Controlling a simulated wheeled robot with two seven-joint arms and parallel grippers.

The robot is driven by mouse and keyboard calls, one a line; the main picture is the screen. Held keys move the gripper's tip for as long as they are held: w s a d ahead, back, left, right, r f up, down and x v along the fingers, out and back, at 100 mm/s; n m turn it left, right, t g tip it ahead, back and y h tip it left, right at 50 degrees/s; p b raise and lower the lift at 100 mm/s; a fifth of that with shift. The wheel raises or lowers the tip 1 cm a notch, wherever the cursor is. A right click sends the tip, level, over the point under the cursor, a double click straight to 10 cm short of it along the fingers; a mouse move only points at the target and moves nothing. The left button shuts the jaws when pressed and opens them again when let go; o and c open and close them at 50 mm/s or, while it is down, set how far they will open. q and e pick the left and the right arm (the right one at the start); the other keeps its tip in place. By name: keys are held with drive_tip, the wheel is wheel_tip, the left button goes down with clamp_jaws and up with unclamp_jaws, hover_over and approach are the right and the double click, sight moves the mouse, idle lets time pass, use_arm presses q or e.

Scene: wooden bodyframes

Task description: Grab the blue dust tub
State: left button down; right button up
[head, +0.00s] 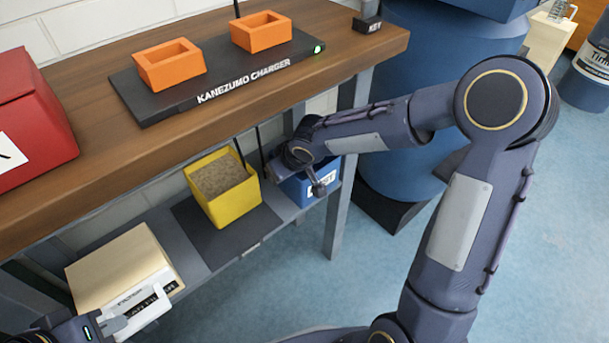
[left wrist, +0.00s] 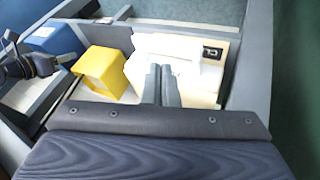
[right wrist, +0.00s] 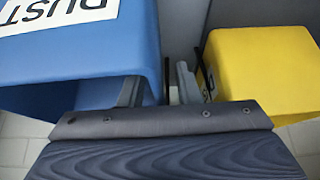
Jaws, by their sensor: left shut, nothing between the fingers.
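The blue dust tub (head: 292,190) stands on the lower shelf at its right end, partly hidden by my right arm in the head view. Its white DUST label faces out. In the right wrist view the tub (right wrist: 85,70) fills the left side. My right gripper (right wrist: 158,88) is open at the tub, one finger over its inner side and the other outside, with the wall between them. Whether they touch it I cannot tell. My left gripper (head: 116,324) is shut and empty, by the white-and-wood box at the lower left; its closed fingers show in the left wrist view (left wrist: 162,80).
A yellow tub (head: 240,203) of brown grains stands close beside the blue tub. A white-and-wood box (head: 112,265) sits further left on the shelf. Above is the wooden tabletop (head: 85,105) with a charger and orange holders. A table leg (head: 340,215) stands right.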

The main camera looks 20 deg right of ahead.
drive_tip(key=shift+f+b, duration=0.25)
drive_tip(key=shift+b, duration=0.1)
idle(0.6)
clamp_jaws()
idle(0.3)
